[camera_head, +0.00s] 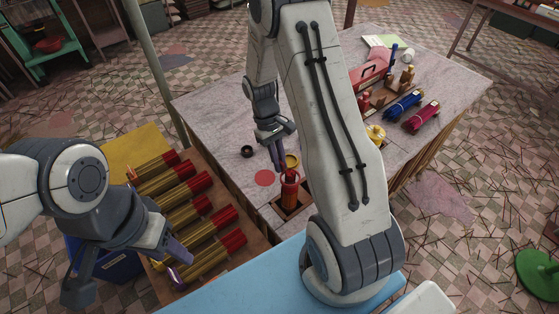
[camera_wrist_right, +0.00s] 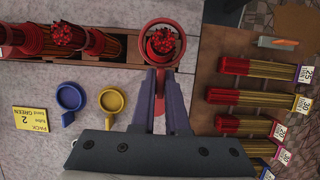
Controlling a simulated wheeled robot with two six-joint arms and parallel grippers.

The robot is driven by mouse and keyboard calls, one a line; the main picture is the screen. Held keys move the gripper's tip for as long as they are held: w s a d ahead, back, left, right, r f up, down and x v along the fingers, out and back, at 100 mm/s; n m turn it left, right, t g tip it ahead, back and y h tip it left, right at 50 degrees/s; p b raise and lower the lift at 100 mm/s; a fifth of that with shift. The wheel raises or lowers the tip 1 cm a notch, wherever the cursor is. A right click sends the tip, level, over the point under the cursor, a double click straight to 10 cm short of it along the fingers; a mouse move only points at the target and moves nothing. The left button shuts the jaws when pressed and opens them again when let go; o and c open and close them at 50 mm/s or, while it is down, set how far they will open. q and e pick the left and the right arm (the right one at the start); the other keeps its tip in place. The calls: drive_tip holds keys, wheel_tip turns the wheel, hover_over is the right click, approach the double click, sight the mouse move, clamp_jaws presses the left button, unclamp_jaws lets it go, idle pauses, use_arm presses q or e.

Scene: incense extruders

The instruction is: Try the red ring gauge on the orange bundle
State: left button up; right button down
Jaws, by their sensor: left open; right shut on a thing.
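The red ring gauge (camera_wrist_right: 146,36) is a red ring on a short handle. My right gripper (camera_wrist_right: 161,76) is shut on its handle. In the wrist view the ring frames the red-tipped top of the upright orange bundle (camera_wrist_right: 163,42); I cannot tell whether it is around the top or just above it. In the head view the orange bundle (camera_head: 290,196) stands in a wooden holder, with the ring at its top and my right gripper (camera_head: 281,158) behind it. My left gripper (camera_head: 178,262) is open and empty over the bundle tray.
A blue ring gauge (camera_wrist_right: 69,97) and a yellow ring gauge (camera_wrist_right: 111,102) lie beside a yellow card (camera_wrist_right: 31,119). Several more bundles (camera_wrist_right: 68,36) stand in the rack. A tray of red-ended bundles (camera_head: 203,214) is at left. My right arm hides part of the table.

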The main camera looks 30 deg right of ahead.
drive_tip(key=shift+f+b, duration=1.35)
drive_tip(key=shift+f, duration=0.85)
drive_tip(key=shift+r, duration=0.15)
drive_tip(key=shift+r+p, duration=4.8)
drive_tip(key=shift+r, duration=0.7)
